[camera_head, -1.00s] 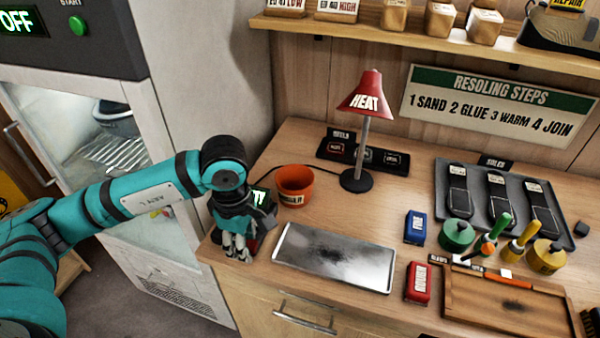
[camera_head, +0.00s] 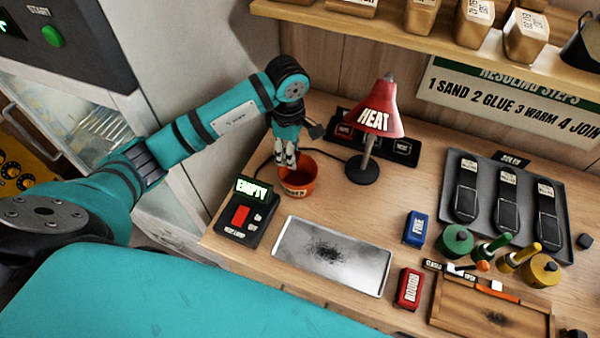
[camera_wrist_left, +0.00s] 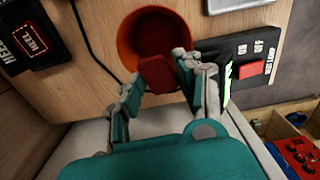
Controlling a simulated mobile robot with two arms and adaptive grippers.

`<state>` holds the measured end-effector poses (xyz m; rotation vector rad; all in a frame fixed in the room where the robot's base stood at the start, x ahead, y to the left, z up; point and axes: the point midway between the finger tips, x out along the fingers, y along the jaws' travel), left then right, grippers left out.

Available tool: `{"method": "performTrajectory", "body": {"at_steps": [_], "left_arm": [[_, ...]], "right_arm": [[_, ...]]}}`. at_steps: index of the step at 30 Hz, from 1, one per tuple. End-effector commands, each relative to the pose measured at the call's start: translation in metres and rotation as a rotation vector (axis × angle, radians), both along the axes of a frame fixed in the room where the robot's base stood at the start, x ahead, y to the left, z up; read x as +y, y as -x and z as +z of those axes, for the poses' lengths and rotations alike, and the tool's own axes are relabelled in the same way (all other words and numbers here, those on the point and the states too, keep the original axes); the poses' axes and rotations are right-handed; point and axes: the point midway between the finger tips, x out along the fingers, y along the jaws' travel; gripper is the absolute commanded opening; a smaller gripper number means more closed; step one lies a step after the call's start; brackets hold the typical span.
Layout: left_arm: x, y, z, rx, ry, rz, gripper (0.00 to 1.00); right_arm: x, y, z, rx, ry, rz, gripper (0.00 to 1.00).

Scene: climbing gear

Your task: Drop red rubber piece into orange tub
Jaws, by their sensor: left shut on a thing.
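The orange tub (camera_head: 300,184) stands on the bench left of the red lamp. My left gripper (camera_head: 286,160) points down over the tub's back left part. In the left wrist view, the left gripper (camera_wrist_left: 160,80) is shut on a small red rubber piece (camera_wrist_left: 156,72), which sits between its fingertips in front of the tub's opening (camera_wrist_left: 165,32). The fingers hide part of the piece's sides. The piece cannot be made out in the head view. My right gripper is not in view.
A black device (camera_head: 238,222) with a green "EMPTY" display and a red pad stands front left of the tub. The red HEAT lamp (camera_head: 372,125) stands close on the right. A metal plate (camera_head: 330,256) lies in front. A shelf (camera_head: 400,30) runs above the back.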

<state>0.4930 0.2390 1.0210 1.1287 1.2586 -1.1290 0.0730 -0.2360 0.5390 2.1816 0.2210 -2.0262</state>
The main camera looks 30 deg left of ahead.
Motion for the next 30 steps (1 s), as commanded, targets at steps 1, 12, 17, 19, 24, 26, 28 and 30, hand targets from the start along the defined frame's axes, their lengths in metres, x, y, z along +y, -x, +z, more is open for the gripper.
{"method": "performTrajectory", "body": {"at_steps": [1, 12, 17, 19, 24, 26, 28, 30], "left_arm": [[-0.001, 0.000, -0.011, 0.001, 0.001, 0.001, 0.19], [0.000, 0.000, -0.036, -0.001, 0.001, 0.001, 0.19], [0.000, 0.000, -0.037, -0.001, 0.000, 0.001, 0.19], [0.000, 0.000, -0.036, -0.001, 0.000, 0.000, 0.19], [0.000, 0.000, -0.036, -0.001, 0.000, 0.000, 0.50], [0.000, 0.000, -0.036, -0.001, 0.000, 0.000, 0.58], [0.000, 0.000, -0.036, -0.001, 0.000, 0.000, 0.62], [0.000, 0.000, -0.036, -0.001, 0.000, 0.000, 0.62]], "right_arm": [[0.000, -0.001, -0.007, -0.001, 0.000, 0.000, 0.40], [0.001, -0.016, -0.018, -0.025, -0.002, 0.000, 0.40], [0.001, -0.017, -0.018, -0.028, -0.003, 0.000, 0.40], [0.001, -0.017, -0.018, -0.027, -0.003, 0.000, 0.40], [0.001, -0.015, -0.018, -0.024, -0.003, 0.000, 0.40], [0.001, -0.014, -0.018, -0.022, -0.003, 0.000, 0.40], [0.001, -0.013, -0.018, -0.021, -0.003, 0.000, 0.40], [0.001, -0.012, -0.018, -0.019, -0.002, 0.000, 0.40]]}}
